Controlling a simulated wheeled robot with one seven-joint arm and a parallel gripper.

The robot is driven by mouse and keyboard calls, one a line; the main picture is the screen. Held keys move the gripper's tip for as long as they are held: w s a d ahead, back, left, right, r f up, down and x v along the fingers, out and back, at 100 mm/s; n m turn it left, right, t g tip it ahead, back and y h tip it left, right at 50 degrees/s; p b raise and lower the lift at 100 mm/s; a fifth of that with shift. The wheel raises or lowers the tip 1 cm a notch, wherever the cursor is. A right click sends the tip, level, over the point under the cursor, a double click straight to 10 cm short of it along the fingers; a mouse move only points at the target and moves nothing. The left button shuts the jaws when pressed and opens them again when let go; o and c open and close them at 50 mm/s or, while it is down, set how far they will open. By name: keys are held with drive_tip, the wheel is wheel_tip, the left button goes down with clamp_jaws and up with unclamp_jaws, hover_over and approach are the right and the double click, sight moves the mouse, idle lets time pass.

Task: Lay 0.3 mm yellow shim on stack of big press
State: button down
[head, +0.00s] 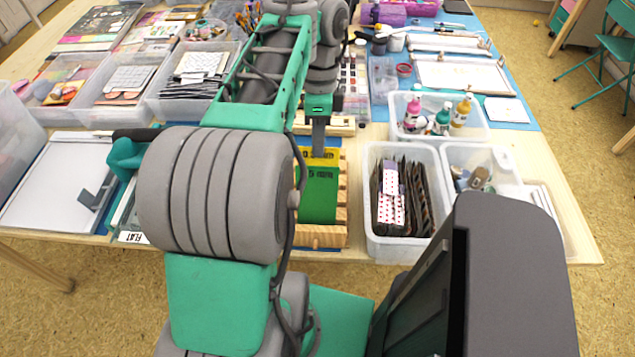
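A yellow shim (325,154) with dark print lies in a slatted wooden rack (320,237), right of my arm. A green shim (318,195) with printed lettering is in front of it in the same rack. My gripper (318,150) points down at the yellow shim's upper part. Its fingertips overlap or touch the shim, and only a narrow edge of the fingers shows, so I cannot tell whether it grips. The big press and its stack cannot be made out for certain. A teal-and-grey device with a "FLAT" label (133,237) is partly hidden behind my arm.
A clear bin of dark cards (402,245) stands right of the rack. A bin of bottles (474,130) is behind it. A white board with a grey clamp (50,185) lies at the left. Clear bins (120,88) crowd the back left.

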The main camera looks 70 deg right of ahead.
wheel_tip(320, 180, up, 7)
drive_tip(key=d+p, duration=0.1)
drive_tip(key=p, duration=0.5)
drive_tip(key=shift+w+d+r, duration=0.15)
drive_tip(key=shift+r, duration=0.05)
drive_tip(key=shift+p, duration=0.35)
